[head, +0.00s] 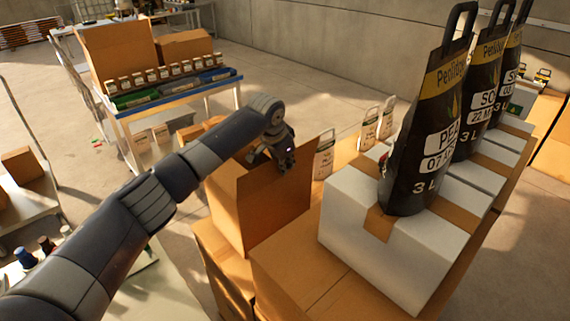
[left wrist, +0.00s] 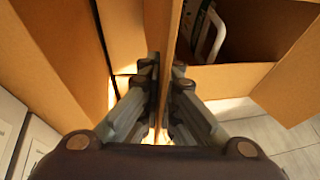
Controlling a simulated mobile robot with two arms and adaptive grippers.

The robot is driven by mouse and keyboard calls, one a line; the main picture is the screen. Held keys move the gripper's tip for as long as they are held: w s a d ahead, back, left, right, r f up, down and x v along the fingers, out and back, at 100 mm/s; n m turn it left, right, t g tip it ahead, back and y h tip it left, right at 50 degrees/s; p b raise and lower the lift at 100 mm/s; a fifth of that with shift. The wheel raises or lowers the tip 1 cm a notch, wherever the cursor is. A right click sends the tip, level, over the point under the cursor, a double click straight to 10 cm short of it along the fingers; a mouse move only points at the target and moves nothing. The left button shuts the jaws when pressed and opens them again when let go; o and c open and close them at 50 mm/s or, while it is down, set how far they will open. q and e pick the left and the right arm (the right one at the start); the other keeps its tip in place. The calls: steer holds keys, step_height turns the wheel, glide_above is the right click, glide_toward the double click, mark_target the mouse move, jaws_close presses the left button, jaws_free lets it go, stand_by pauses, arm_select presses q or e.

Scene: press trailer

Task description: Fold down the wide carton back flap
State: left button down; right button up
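The brown carton (head: 255,215) stands in the middle of the head view with its top open. One wide flap stands up along its near side. My left gripper (head: 284,163) is at the top edge of this flap, its arm reaching in from the left. In the left wrist view the upright cardboard flap (left wrist: 171,40) runs between the two fingers of my left gripper (left wrist: 163,75), which are close together on both sides of it. An open carton interior with a white handle (left wrist: 211,35) shows to its right. My right gripper is not in view.
White cartons (head: 355,225) with tall black bags (head: 425,140) stand close on the right. Pale bags (head: 324,155) stand behind the carton. A table (head: 175,92) with trays of jars is at the back left. Open floor (head: 275,75) lies behind.

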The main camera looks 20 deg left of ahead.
arm_select(q)
steer(key=shift+w+a+r+g+h, duration=0.1)
steer(key=shift+w+a+g+h, duration=0.05)
steer(key=shift+a+g+h, duration=0.15)
steer(key=shift+w+a+n+g+h+b, duration=0.25)
steer(key=shift+g+h+b, duration=0.15)
steer(key=shift+h+b, duration=0.35)
steer(key=shift+w+a+n+g+h+b, duration=0.25)
steer(key=shift+g+h+b, duration=0.15)
steer(key=shift+h+b, duration=0.3)
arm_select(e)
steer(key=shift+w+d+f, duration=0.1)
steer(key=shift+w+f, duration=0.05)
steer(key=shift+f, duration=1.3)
arm_select(q)
steer(key=shift+s, duration=0.1)
steer(key=c, duration=1.9)
jaws_free()
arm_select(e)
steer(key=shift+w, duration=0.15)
arm_select(q)
steer(key=v, duration=1.2)
